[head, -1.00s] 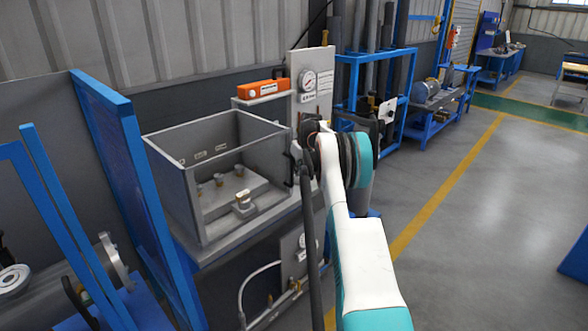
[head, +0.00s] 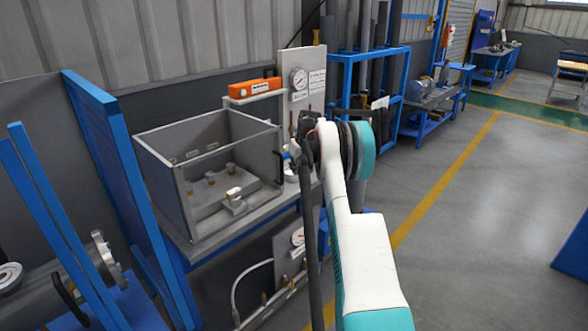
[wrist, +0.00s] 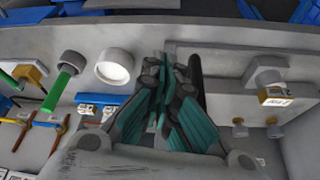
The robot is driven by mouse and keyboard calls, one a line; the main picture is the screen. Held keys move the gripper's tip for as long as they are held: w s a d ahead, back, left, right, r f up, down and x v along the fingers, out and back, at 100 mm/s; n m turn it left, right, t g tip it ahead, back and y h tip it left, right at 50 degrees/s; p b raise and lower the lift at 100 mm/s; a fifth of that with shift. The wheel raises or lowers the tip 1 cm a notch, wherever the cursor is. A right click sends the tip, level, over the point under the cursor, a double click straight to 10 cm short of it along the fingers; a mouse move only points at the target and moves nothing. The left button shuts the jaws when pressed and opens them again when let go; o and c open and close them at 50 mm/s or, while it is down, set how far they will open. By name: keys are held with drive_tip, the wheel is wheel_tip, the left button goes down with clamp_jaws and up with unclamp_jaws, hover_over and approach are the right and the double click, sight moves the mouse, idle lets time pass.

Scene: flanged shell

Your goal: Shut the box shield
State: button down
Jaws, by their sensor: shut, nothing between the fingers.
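The grey box (head: 190,210) stands on a bench in the head view, with an open top and fittings on its floor. A grey panel with a dark upright handle (head: 278,166) forms its right side; I take this to be the shield, but its hinge is unclear. My gripper (wrist: 167,80) is shut and empty, its teal fingers together in the wrist view. A dark bar (wrist: 196,72), probably the handle, is close to the right of the fingers; contact is unclear. In the head view my arm partly hides the gripper, just right of the panel.
A gauge board (head: 305,85) and an orange case (head: 254,88) stand behind the box. A blue post frame (head: 100,130) is close on its left. Pipes and a blue rack stand behind my arm. Open floor (head: 450,230) lies to the right.

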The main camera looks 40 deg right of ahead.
drive_tip(key=p+v, duration=0.1)
drive_tip(key=v, duration=0.7)
drive_tip(key=shift+d+r, duration=0.3)
drive_tip(key=shift+r, duration=0.05)
